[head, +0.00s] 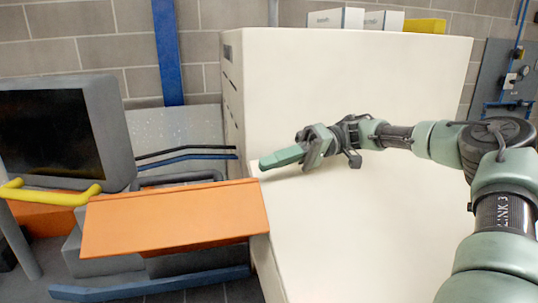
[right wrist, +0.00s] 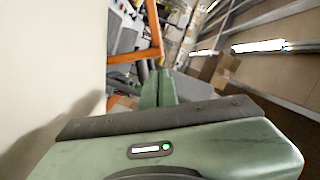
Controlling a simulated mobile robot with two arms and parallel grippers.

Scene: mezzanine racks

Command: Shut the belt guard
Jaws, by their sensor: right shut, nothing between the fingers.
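An orange panel (head: 175,222), which looks like the belt guard, sticks out at a slant beside the white cabinet. Its far edge lies by a dark grey handle-like bar (head: 180,178). My right gripper (head: 270,161) is shut and empty, its green fingers pointing left just above and right of the panel's upper right corner. I cannot tell if they touch it. In the right wrist view the shut fingers (right wrist: 158,84) point towards an orange edge (right wrist: 135,58), with a gap visible. My left gripper is not in view.
A large white cabinet (head: 350,75) with a white top stands beneath and behind my right arm. A dark-screened grey unit (head: 108,130) and a yellow handle (head: 50,196) are at left. Boxes (head: 336,18) stand on the cabinet. Blue rails (head: 150,284) run low in front.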

